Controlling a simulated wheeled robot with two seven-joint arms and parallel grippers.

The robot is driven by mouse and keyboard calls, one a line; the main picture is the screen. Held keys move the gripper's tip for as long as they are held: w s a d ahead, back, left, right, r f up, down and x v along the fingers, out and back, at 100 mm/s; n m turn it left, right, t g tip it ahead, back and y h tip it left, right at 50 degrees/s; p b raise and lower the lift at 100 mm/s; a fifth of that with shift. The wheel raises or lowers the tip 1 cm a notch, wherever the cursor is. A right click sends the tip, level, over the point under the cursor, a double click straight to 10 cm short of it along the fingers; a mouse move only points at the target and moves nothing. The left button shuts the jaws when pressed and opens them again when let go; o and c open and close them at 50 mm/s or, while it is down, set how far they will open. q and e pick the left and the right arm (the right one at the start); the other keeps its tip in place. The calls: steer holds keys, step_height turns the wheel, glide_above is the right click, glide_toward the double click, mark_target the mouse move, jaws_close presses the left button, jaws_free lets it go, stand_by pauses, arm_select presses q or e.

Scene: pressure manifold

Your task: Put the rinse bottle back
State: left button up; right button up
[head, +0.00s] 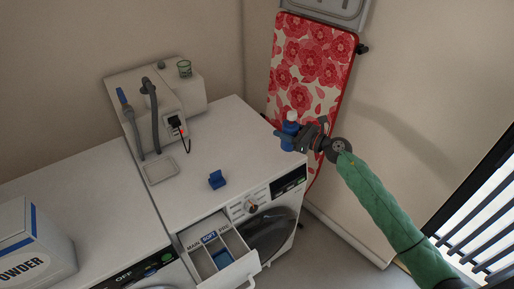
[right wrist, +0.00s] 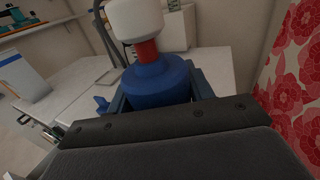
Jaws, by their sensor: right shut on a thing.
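The rinse bottle (head: 289,131) has a blue body and a white cap. In the right wrist view the bottle (right wrist: 158,82) also shows a red neck, and it stands roughly upright between the fingers. My right gripper (head: 298,136) is shut on its blue body and holds it by the right end of the washer top, in front of the floral board. The bottle's lower part is hidden by the gripper in the right wrist view. My left gripper is in neither view.
The washer (head: 230,140) has an open drawer (head: 212,252) with labelled compartments, blue showing inside. A small blue piece (head: 217,180) sits on its top. A grey-hosed manifold box (head: 160,100) stands behind. A powder box (head: 32,245) is at left. The floral ironing board (head: 310,60) leans behind.

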steer(key=w+a+f+b, duration=0.1)
steer(key=a+f, duration=0.2)
steer(key=w+a+f+b, duration=0.2)
steer(key=a+f, duration=0.1)
steer(key=w+a+f+b, duration=0.1)
steer(key=a+f, duration=0.2)
steer(key=shift+w+a+f, duration=0.15)
steer(key=shift+f, duration=0.2)
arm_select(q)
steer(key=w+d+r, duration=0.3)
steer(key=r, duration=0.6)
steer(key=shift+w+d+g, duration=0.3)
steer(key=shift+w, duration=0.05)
arm_select(e)
steer(key=shift+f, duration=0.15)
arm_select(q)
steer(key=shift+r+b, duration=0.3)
steer(key=shift+b, duration=0.1)
arm_select(e)
steer(key=shift+f, duration=0.15)
steer(key=o, duration=1)
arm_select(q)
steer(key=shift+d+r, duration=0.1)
